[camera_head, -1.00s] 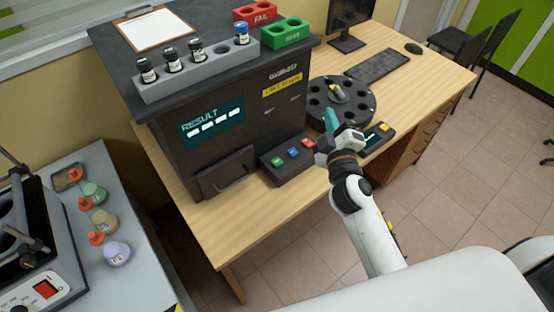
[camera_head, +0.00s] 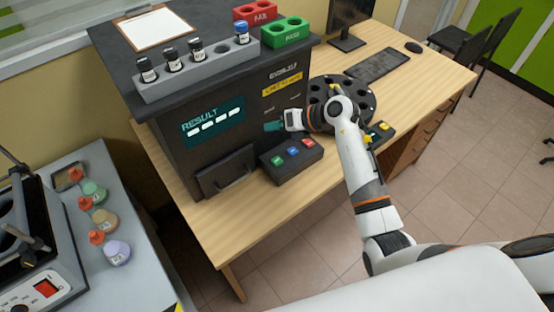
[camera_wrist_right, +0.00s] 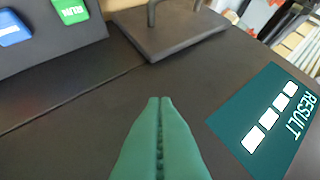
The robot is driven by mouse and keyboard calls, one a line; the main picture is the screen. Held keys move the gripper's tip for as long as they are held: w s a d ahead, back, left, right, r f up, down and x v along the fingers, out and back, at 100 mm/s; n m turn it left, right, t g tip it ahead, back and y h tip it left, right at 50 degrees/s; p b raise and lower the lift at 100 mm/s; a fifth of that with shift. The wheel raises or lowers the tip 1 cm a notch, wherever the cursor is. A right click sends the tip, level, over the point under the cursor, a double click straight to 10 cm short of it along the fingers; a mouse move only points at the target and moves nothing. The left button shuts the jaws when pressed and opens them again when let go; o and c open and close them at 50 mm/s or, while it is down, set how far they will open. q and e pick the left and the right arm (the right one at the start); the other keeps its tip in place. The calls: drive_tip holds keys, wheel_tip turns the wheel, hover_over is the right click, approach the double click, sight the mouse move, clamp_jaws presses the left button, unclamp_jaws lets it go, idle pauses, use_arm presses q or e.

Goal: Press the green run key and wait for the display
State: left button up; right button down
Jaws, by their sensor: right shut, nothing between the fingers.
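The green run key (camera_head: 277,161) is the leftmost of three keys on a dark key box (camera_head: 291,158) in front of the black analyser (camera_head: 182,164). It also shows at the top left of the right wrist view (camera_wrist_right: 70,9), marked RUN. The display (camera_head: 213,122) reads RESULT over several white blocks; it is at the right of the right wrist view (camera_wrist_right: 268,122). My right gripper (camera_head: 270,126) has green fingers, shut and empty (camera_wrist_right: 160,101). It is in front of the analyser's face, above the key box and apart from the green key. My left gripper is not in view.
Blue (camera_head: 293,152) and red (camera_head: 307,143) keys sit beside the green one. A drawer with a handle (camera_head: 228,171) is below the display. A black carousel (camera_head: 362,92) stands behind my right arm. A vial rack (camera_head: 200,73) is on top of the analyser.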

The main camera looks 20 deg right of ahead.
drive_tip(key=shift+s+d+f+n+g+h, duration=0.2)
drive_tip(key=shift+d+f+g+h, duration=0.2)
drive_tip(key=shift+d+f+g, duration=0.15)
drive_tip(key=shift+s+d+f+n+g+h, duration=0.1)
drive_tip(key=shift+s+d+f+g+h, duration=0.05)
drive_tip(key=shift+d+f+g+h, duration=0.35)
drive_tip(key=shift+f, duration=0.1)
drive_tip(key=b, duration=0.7)
hover_over(275, 159)
drive_tip(key=s+d, duration=0.1)
drive_tip(key=d, duration=0.1)
wheel_tip(275, 159, down, 7)
drive_tip(key=shift+s+a+f, duration=0.1)
drive_tip(key=shift+a+f, duration=0.05)
drive_tip(key=shift+f, duration=0.7)
drive_tip(key=shift+f+b, duration=0.3)
drive_tip(key=shift+f, duration=0.1)
drive_tip(key=shift+f+b, duration=0.35)
drive_tip(key=shift+f, duration=0.2)
idle(0.8)
drive_tip(key=shift+r, duration=0.1)
drive_tip(key=shift+r+p, duration=0.85)
